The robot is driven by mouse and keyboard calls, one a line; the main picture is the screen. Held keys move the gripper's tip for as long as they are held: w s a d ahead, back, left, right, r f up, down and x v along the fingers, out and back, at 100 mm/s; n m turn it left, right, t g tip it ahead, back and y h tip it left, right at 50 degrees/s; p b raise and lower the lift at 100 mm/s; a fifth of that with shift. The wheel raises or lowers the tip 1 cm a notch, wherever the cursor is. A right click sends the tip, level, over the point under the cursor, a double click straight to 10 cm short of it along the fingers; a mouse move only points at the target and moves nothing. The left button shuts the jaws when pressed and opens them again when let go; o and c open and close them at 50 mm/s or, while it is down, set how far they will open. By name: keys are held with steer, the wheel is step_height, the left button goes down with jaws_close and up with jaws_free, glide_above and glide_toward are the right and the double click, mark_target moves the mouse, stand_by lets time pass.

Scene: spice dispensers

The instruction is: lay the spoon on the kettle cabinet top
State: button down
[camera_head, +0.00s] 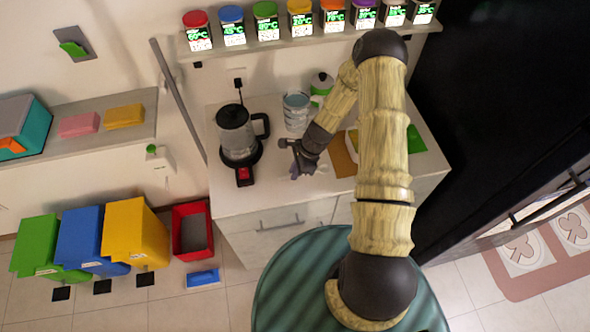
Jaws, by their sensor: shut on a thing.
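The kettle (235,131), with a glass body and black lid and handle, stands on its black base on the pale kettle cabinet top (236,201). My gripper (290,160) is over this top, to the right of the kettle and in front of the stacked glasses. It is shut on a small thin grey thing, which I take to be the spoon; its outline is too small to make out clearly. I cannot tell whether it touches the top.
A brown board (341,154) and a green sheet (416,140) lie to the right. Spice dispensers (265,22) line the shelf above. The front left of the top is clear.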

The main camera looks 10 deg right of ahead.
steer(key=c, duration=1.3)
jaws_free()
steer(key=b+v, duration=0.4)
steer(key=v, duration=1.3)
steer(key=shift+r, duration=0.2)
steer(key=shift+w, duration=0.1)
